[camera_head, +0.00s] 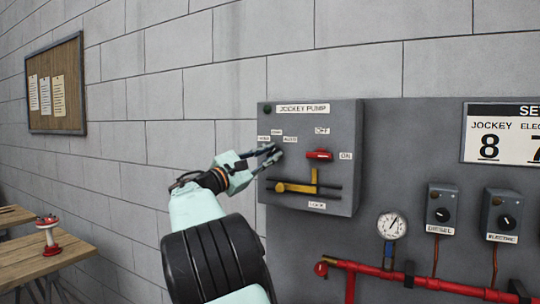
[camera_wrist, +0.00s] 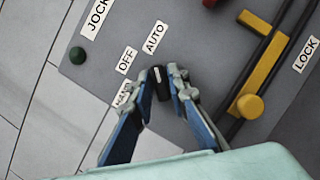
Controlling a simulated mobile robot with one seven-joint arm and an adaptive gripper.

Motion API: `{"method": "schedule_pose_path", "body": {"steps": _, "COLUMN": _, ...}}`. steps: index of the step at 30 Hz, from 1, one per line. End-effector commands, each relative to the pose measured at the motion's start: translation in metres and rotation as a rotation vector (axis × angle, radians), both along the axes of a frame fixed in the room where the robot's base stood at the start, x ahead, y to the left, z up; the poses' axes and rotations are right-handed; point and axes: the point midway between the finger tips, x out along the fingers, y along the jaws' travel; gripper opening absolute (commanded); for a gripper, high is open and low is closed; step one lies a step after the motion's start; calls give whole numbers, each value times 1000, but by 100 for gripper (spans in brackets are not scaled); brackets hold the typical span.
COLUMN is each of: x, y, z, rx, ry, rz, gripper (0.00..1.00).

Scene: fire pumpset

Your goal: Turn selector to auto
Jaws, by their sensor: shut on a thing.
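The black selector knob (camera_wrist: 161,88) sits on the grey jockey pump panel (camera_head: 340,130), below the HAND, OFF and AUTO labels. In the wrist view its white mark points up, roughly toward the AUTO label (camera_wrist: 154,38). The OFF label (camera_wrist: 126,60) lies to the left of that, and the HAND label is partly covered by a finger. My gripper (camera_wrist: 164,82) is shut on the selector knob, one finger on each side. In the head view my gripper (camera_head: 275,153) reaches the panel from the left, and its fingers largely hide the knob.
A red handle (camera_head: 319,155) and a yellow sliding lock bar (camera_head: 297,188) are close by on the panel's right and lower parts. Diesel (camera_head: 441,212) and electric (camera_head: 503,220) switch boxes, a gauge (camera_head: 391,225) and red pipes (camera_head: 420,283) are to the right. A wooden table (camera_head: 40,262) stands left.

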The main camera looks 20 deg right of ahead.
Motion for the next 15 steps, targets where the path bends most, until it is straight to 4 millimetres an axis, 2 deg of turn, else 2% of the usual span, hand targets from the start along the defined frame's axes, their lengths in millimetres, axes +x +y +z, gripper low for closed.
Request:
{"method": "schedule_pose_path", "body": {"steps": 11, "x": 0, "y": 0, "z": 0, "rx": 4, "ry": -5, "rz": 0, "gripper": 0}}
{"method": "schedule_pose_path", "body": {"steps": 12, "x": 0, "y": 0, "z": 0, "rx": 4, "ry": -5, "rz": 0, "gripper": 16}}
{"method": "schedule_pose_path", "body": {"steps": 15, "x": 0, "y": 0, "z": 0, "rx": 4, "ry": -5, "rz": 0, "gripper": 27}}
